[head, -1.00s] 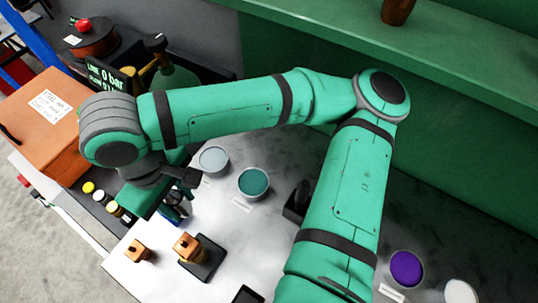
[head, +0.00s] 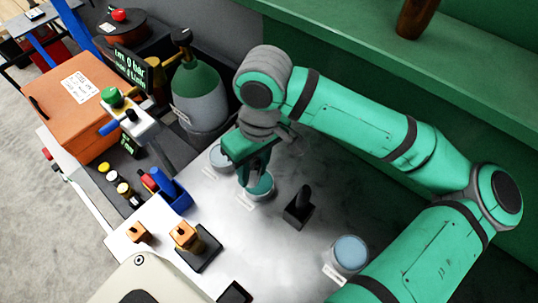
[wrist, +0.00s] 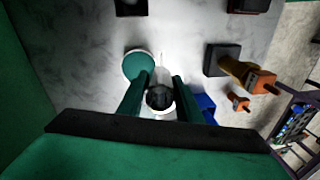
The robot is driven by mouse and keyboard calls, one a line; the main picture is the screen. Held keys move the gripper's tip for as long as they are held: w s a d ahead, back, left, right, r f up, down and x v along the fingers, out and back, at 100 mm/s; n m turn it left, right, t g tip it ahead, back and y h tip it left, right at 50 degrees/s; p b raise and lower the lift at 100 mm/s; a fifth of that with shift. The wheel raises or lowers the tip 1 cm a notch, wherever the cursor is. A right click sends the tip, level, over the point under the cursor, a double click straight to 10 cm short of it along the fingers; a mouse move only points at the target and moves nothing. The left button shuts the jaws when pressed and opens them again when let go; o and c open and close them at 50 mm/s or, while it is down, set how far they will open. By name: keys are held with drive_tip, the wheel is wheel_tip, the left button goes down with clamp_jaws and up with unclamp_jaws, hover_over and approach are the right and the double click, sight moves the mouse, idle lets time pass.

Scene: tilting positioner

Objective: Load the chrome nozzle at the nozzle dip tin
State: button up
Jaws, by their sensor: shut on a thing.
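My gripper (head: 250,178) points down over the tins at the back of the bench. In the wrist view its two fingers (wrist: 160,92) are shut on a dark, shiny piece, the chrome nozzle (wrist: 159,97). A pale-rimmed tin (wrist: 163,113) shows just behind and around the nozzle there; I cannot tell the nozzle's height above it. A teal-filled tin (wrist: 138,65) stands beside it, and in the head view the fingers partly cover that tin (head: 262,190). A grey-filled tin (head: 219,158) stands left of the gripper. No readable label shows which is the dip tin.
A blue holder (head: 174,196) stands left of the tins. A black stand (head: 299,208) and a light-blue tin (head: 350,253) are to the right. Orange-topped pieces (head: 186,235) stand in front. A green-topped cylinder (head: 197,92) and orange box (head: 70,118) are behind left.

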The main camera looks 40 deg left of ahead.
drive_tip(key=w, duration=0.1)
drive_tip(key=w+f+n+g+y, duration=0.1)
drive_tip(key=w, duration=0.1)
drive_tip(key=w+a+g, duration=0.1)
drive_tip(key=shift+w+f+n, duration=0.25)
drive_tip(key=shift+w+n, duration=0.15)
drive_tip(key=shift+f, duration=2.9)
drive_tip(key=shift+f, duration=0.7)
drive_tip(key=shift+r, duration=3.5)
drive_tip(key=shift+f, duration=3.5)
